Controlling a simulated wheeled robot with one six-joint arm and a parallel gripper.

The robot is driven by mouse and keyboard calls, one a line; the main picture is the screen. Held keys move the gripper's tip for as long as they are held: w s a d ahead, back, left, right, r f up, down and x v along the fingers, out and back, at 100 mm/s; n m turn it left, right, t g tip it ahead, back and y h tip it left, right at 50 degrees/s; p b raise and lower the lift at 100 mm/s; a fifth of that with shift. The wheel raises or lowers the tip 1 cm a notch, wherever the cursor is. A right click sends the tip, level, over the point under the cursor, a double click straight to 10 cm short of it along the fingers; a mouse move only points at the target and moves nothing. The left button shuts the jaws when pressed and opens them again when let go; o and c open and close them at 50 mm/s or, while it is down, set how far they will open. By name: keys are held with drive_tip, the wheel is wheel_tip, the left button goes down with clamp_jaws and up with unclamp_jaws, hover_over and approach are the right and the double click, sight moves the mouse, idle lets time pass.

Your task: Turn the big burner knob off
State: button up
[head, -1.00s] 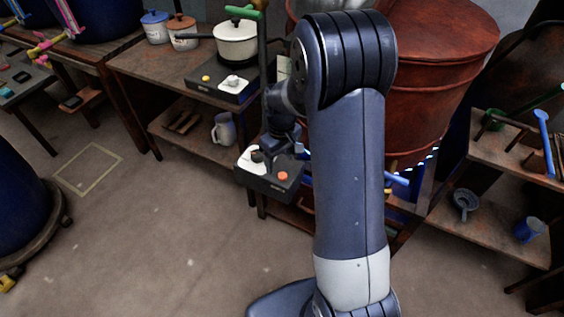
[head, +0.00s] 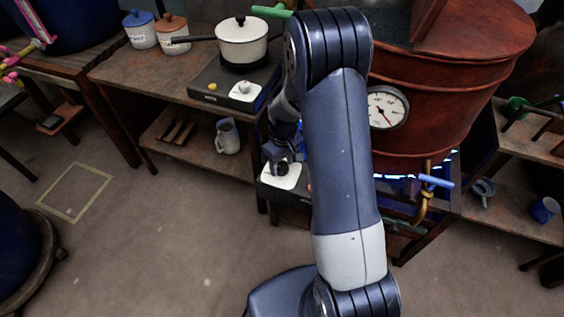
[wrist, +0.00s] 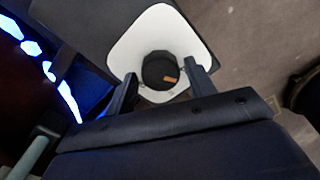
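The big burner's knob (wrist: 157,73) is a dark round knob with a small orange mark, on a white plate (wrist: 144,40). In the head view the white plate (head: 284,179) sits on a dark control box below the large red-brown vat (head: 430,137). There my gripper (head: 287,157) is over the knob and partly hides it. In the wrist view the two fingers of my gripper (wrist: 160,78) stand apart, one on either side of the knob. Gaps show between fingers and knob, so I see no grip on it. My arm hides the box's right part.
A smaller burner (head: 222,92) with a white knob (head: 245,91) and a yellow button carries a white pot (head: 241,42) on the wooden bench. A gauge (head: 388,107) and a blue-handled tap (head: 435,182) are on the vat. Open floor lies left and in front.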

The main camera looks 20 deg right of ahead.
drive_tip(key=c, duration=0.7)
drive_tip(key=shift+m, duration=0.3)
drive_tip(key=m, duration=1.1)
drive_tip(key=shift+a, duration=0.1)
drive_tip(key=m, duration=0.6)
drive_tip(key=shift+t+b, duration=0.3)
drive_tip(key=m, duration=0.6)
drive_tip(key=shift+m, duration=0.3)
